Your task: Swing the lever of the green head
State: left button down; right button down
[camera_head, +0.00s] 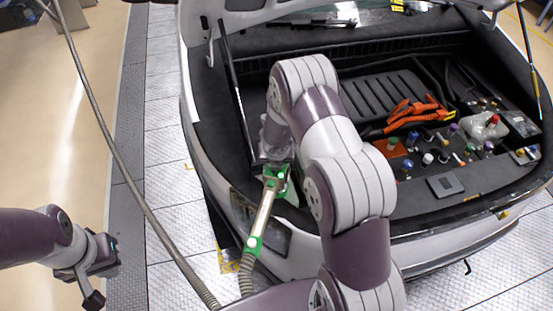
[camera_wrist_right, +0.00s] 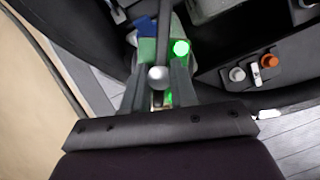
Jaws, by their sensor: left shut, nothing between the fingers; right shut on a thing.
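The green head (camera_head: 270,184) sits at the upper end of a metal tube with a second green collar lower down, in front of the car's open rear. My right gripper (camera_wrist_right: 158,95) is shut on the green head, whose pale green body (camera_wrist_right: 147,52) shows between and beyond the fingers in the right wrist view. A green light (camera_wrist_right: 181,48) glows on it. A lever with a silver ball knob (camera_wrist_right: 158,77) lies over the head, close between the fingers. My left gripper (camera_head: 93,298) is shut and empty over the floor at the lower left.
A ribbed hose (camera_head: 150,218) hangs from the upper left and curves down to the lower middle. The car's rear bay (camera_head: 370,90) holds an orange cable plug (camera_head: 415,112) and several coloured caps.

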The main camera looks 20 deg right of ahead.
jog(key=shift+s+f, duration=0.15)
jog(key=shift+f, duration=0.05)
jog(key=c, duration=0.9)
grip_release()
jog(key=shift+r, duration=0.1)
jog(key=shift+a+r, duration=0.1)
jog(key=shift+r, duration=0.1)
jog(key=shift+r, duration=0.3)
jog(key=p+v, duration=0.3)
jog(key=v, duration=0.9)
jog(key=shift+s, duration=0.15)
jog(key=shift+f, duration=0.15)
